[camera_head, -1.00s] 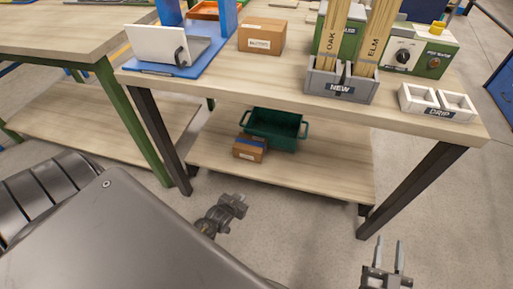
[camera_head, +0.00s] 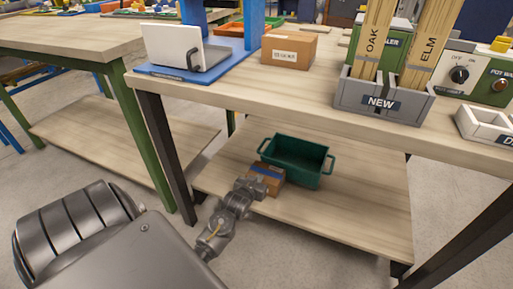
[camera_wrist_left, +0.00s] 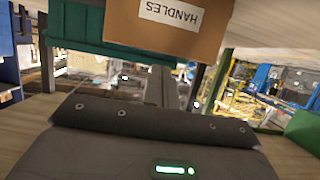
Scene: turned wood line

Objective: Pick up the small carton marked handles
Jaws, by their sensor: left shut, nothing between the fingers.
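The small carton (camera_head: 269,180) is brown with a blue band on top. It sits on the lower shelf of the workbench, against the green bin (camera_head: 322,163). In the left wrist view the carton (camera_wrist_left: 205,42) is close, at the top, and its white label reads HANDLES upside down. My left gripper (camera_head: 257,187) is shut and empty, at the carton's left side. It overlaps the carton in the head view, and I cannot tell whether they touch. My right gripper is out of view.
The bench top (camera_head: 300,85) overhangs the lower shelf (camera_head: 345,215). A larger carton (camera_head: 289,48), a laptop (camera_head: 186,48) and a grey NEW box (camera_head: 382,101) stand on top. Dark bench legs (camera_head: 168,155) flank the shelf. The shelf right of the bin is clear.

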